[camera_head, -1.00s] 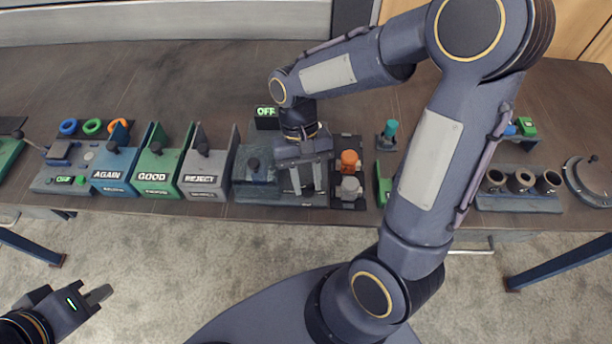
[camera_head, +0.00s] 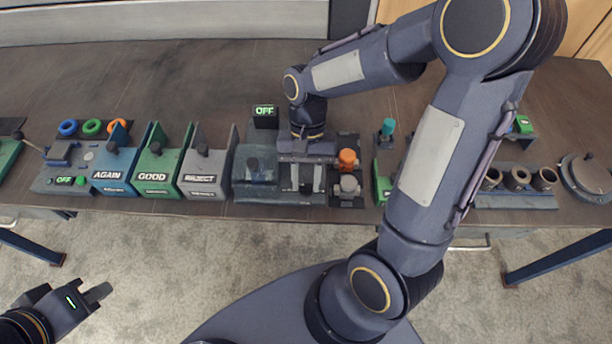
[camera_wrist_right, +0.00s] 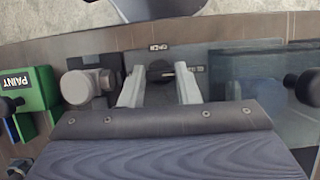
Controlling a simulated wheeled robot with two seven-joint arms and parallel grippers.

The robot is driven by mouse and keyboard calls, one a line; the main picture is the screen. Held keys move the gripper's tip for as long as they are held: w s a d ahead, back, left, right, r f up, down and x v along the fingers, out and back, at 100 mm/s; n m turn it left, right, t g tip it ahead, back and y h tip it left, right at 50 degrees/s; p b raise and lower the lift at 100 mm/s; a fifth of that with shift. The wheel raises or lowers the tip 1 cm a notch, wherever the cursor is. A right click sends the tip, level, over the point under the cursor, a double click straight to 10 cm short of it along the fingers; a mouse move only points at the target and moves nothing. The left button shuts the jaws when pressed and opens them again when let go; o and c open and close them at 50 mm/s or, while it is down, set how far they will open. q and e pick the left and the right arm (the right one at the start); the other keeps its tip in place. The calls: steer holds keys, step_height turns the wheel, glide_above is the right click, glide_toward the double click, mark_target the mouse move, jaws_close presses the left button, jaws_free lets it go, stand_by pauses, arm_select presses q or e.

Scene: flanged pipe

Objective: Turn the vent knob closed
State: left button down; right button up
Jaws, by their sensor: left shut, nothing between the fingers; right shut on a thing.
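The vent knob (camera_wrist_right: 160,70) is a small dark knob in the right wrist view, between the two fingers of my right gripper (camera_wrist_right: 160,88). An upside-down label reading OPEN sits just beyond it, and a second small label to its right is too small to read. My right gripper is shut on the knob; in the head view the gripper (camera_head: 302,178) points down over the grey station and covers the knob. My left gripper (camera_head: 101,292) is shut and empty, low at the left above the floor, away from the table.
A grey fitting (camera_wrist_right: 86,88) stands close beside the left finger in the wrist view. An orange-topped part (camera_head: 347,158) is right of the gripper. The REJECT bin (camera_head: 205,178) and other bins are to the left.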

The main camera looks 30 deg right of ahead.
steer(key=o, duration=0.7)
steer(key=v, duration=0.8)
steer(key=s+r+n+t+y, duration=0.1)
steer(key=s+r+n+t, duration=0.2)
steer(key=s+t, duration=0.6)
steer(key=shift+s+r+n+t, duration=0.35)
steer(key=shift+s+n, duration=0.35)
steer(key=shift+n, duration=0.2)
